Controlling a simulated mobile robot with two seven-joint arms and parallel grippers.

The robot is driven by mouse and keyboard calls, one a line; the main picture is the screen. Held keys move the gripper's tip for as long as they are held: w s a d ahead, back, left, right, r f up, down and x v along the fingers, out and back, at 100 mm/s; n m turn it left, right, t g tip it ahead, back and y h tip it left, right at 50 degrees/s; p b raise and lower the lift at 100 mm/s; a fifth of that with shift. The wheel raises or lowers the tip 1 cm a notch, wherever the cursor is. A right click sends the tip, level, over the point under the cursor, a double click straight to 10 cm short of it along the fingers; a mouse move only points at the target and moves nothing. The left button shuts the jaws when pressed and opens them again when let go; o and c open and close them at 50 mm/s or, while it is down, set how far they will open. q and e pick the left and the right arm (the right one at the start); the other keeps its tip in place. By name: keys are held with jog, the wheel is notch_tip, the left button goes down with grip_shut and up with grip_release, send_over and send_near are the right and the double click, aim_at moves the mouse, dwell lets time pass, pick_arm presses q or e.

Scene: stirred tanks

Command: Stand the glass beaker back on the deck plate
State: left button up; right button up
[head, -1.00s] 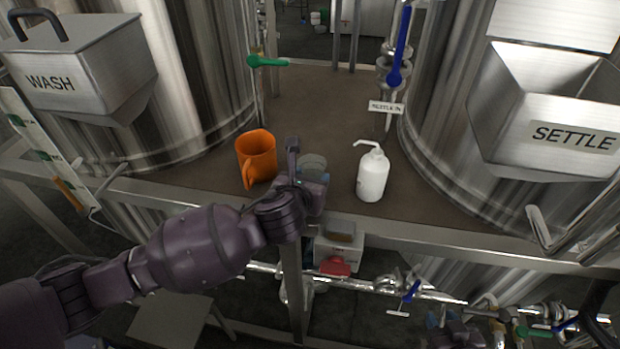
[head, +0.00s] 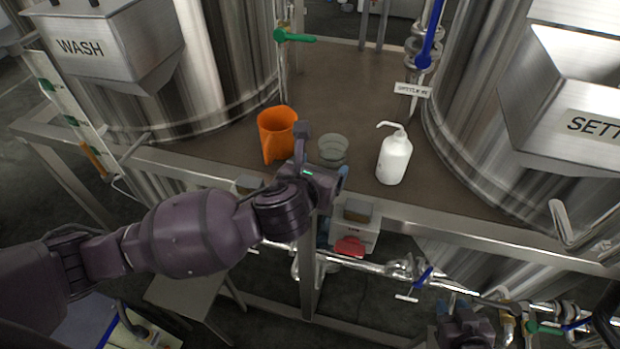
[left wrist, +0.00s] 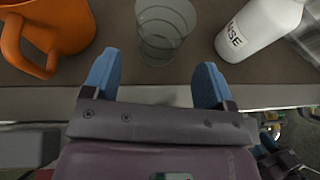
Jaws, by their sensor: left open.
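The clear glass beaker (head: 332,149) stands upright on the brown deck plate (head: 345,95), between the orange jug and the white wash bottle. It also shows in the left wrist view (left wrist: 165,28), beyond the fingertips and roughly centred between them. My left gripper (head: 342,174) is at the deck's front edge, just in front of the beaker. Its blue fingers (left wrist: 156,70) are spread apart with nothing between them, clear of the glass.
The orange jug (head: 276,134) stands left of the beaker, the white wash bottle (head: 394,156) right of it. A metal rail (head: 440,216) runs along the deck's front. Steel tanks flank the deck. The deck behind the beaker is clear.

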pick_arm(q)
jog(key=v, duration=0.5)
jog(key=shift+s+a+r, duration=0.1)
jog(key=shift+s+r, duration=0.1)
jog(key=shift+s, duration=0.15)
